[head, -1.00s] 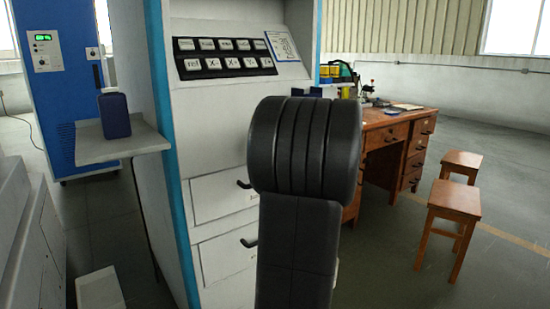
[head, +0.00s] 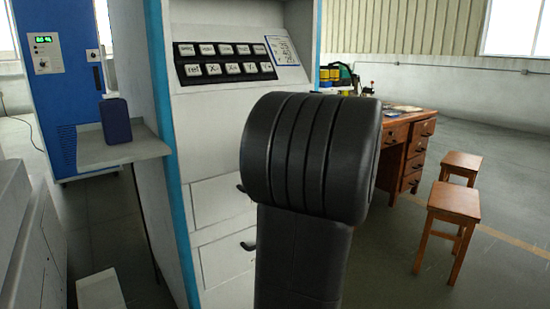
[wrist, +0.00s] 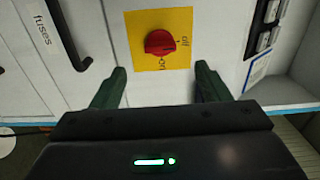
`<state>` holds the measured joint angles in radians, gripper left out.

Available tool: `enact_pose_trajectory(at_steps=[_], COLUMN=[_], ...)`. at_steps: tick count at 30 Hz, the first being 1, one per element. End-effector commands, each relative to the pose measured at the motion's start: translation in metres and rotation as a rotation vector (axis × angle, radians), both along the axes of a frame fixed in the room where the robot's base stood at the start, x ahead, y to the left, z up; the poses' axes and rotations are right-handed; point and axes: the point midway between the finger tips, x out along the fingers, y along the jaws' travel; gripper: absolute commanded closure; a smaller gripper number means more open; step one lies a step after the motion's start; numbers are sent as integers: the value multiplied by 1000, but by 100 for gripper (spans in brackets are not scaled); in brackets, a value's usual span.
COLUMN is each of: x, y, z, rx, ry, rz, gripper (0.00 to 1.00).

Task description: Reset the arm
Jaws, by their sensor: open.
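My own dark arm link stands in the middle of the head view and covers part of the machine cabinet. My gripper (wrist: 158,88) shows in the wrist view, with its two green fingers spread apart and nothing between them. Beyond the fingers is a red rotary switch (wrist: 160,42) on a yellow plate (wrist: 140,62), marked "on" and "off". The gripper appears apart from the switch. The gripper is not visible in the head view.
The white machine cabinet (head: 215,130) carries a black key panel (head: 224,61). A dark blue bottle (head: 116,121) stands on a side shelf (head: 90,152). A wooden desk (head: 395,135) and two stools (head: 453,203) stand at right, with open floor around them. A black handle (wrist: 64,35) is near the switch.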

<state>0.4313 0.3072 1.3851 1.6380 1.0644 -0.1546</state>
Motion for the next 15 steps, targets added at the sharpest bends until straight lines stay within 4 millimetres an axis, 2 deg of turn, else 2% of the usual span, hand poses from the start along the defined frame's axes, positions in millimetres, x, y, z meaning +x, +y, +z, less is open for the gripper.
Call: enact_pose_trajectory(at_steps=[12,15], x=[69,74], y=[51,53], z=[-2,5], rx=[1,29], ry=[0,22], rz=[3,-1], gripper=[31,31])
